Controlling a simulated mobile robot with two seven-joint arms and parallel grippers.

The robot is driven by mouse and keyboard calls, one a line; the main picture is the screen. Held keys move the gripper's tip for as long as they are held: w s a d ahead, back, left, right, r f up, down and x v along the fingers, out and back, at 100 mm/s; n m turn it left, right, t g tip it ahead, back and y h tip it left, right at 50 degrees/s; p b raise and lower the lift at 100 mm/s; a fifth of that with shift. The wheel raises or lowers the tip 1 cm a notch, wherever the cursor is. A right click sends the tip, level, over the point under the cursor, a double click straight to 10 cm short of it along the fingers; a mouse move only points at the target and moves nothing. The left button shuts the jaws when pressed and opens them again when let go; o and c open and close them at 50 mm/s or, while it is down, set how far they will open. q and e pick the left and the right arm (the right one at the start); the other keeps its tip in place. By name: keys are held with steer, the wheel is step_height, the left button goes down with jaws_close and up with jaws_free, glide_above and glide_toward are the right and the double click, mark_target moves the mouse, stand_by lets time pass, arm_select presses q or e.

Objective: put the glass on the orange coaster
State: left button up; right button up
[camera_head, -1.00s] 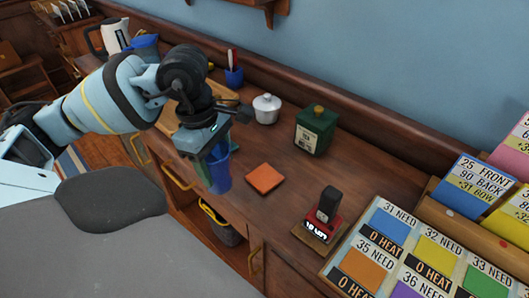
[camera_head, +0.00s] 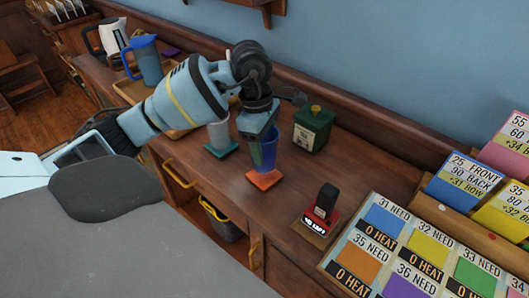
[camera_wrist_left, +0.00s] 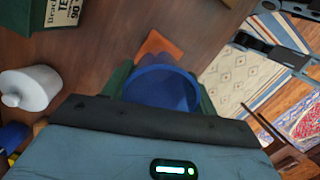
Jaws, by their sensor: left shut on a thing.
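The blue see-through glass (camera_head: 265,155) is upright between the fingers of my left gripper (camera_head: 260,138), which is shut on it. The orange coaster (camera_head: 264,180) lies on the wooden counter under the glass, and its front part shows. I cannot tell whether the glass base touches it. In the left wrist view the blue rim (camera_wrist_left: 162,88) fills the space between the fingers, and part of the orange coaster (camera_wrist_left: 158,44) shows beyond it. My right gripper is not in view.
A grey cup (camera_head: 218,134) on a teal coaster (camera_head: 221,150) stands left of the glass. A green tin (camera_head: 312,130) is behind to the right. A black and red device (camera_head: 322,207) and a card board (camera_head: 400,245) are to the right. A white lidded pot (camera_wrist_left: 30,88) shows in the wrist view.

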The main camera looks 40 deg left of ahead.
mark_target(265, 154)
arm_select(q)
steer(key=shift+f, duration=1.7)
steer(key=shift+f, duration=0.15)
steer(key=o, duration=1.1)
step_height(265, 154, up, 12)
steer(key=a, duration=0.1)
steer(key=shift+s+a, duration=0.2)
steer(key=shift+a, duration=0.15)
